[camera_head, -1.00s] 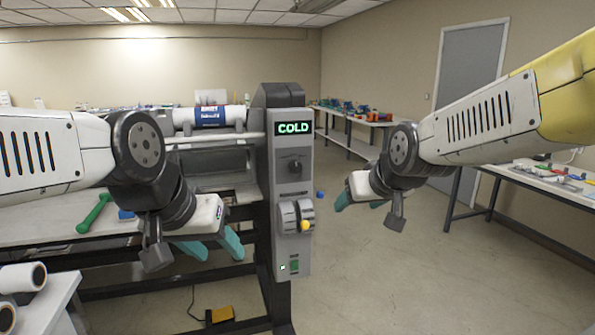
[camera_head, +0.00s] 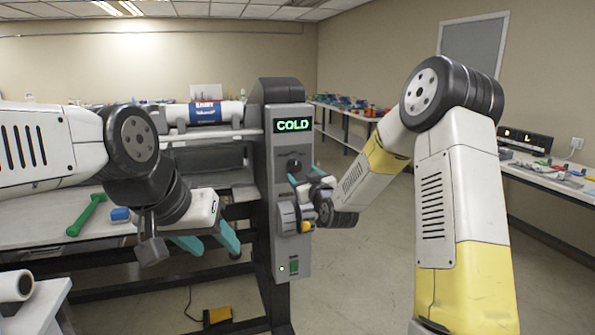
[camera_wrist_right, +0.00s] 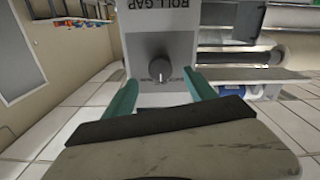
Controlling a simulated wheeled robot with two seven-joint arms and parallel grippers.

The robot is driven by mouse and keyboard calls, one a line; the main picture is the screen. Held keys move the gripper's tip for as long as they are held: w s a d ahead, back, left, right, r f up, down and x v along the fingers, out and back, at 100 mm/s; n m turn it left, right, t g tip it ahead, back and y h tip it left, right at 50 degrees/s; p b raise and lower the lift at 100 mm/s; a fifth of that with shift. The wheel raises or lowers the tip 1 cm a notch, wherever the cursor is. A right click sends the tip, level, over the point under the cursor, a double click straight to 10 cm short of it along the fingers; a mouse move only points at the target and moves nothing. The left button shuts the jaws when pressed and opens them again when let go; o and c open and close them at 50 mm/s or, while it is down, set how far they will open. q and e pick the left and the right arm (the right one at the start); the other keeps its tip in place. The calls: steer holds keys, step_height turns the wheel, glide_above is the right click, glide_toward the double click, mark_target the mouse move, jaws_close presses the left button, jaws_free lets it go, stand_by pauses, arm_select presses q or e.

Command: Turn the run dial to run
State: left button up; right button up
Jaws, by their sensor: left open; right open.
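The laminator's control panel (camera_head: 283,250) stands in the middle of the head view, with a lit display (camera_head: 293,125) reading COLD. Below it is a round black dial (camera_head: 294,165), which I take as the run dial. It also shows in the right wrist view (camera_wrist_right: 159,70), upside down, with a pale pointer line; its small labels are unreadable. My right gripper (camera_wrist_right: 163,90) is open, its teal fingers apart on either side of the dial's line, empty and seemingly short of it. My left gripper (camera_head: 208,241) is open and empty, left of the panel.
Below the dial is a larger grey wheel (camera_head: 286,218) with a yellow knob (camera_head: 306,227); a ROLL GAP label (camera_wrist_right: 160,5) shows in the wrist view. A green switch (camera_head: 294,266) sits lower. A green-handled tool (camera_head: 86,215) and blue block (camera_head: 120,214) lie on the left table.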

mark_target(297, 168)
steer(key=x, duration=0.5)
steer(key=shift+w+a, duration=0.1)
steer(key=shift+w, duration=0.2)
steer(key=c, duration=1.4)
